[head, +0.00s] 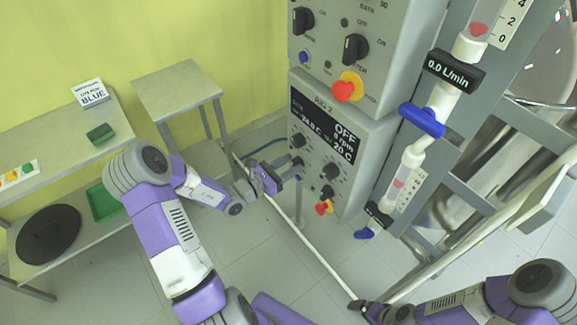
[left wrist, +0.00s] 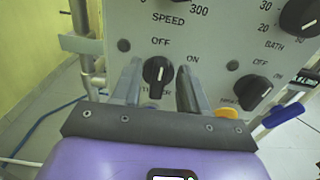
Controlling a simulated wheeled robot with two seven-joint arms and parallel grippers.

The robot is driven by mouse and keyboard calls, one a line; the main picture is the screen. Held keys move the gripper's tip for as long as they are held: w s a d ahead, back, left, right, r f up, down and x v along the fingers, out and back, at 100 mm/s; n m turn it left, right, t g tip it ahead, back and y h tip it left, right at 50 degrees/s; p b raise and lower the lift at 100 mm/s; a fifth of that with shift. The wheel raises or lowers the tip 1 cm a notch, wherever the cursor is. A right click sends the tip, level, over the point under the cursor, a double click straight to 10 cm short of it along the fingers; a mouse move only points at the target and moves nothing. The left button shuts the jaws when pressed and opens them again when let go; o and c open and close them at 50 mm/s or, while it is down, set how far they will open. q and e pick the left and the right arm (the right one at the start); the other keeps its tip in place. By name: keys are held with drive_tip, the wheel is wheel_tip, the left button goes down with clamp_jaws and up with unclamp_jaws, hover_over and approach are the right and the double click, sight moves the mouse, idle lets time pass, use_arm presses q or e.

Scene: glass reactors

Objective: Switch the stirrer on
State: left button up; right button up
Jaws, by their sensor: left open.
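The stirrer knob (left wrist: 158,72) is a black knob on a grey panel, under the label SPEED, with OFF above it and ON to its right. Its white pointer line points up towards OFF. My left gripper (left wrist: 160,84) is open, with one finger on each side of this knob; I cannot tell whether they touch it.
A second knob (left wrist: 253,92) and a yellow part (left wrist: 226,113) lie right of the stirrer knob. An upper control box (head: 345,45) carries similar knobs and a red stop button (head: 344,91). Glass tubes with blue valves (head: 422,120) stand to the right. A bench (head: 60,140) stands left.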

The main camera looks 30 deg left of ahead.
use_arm(q)
clamp_jaws()
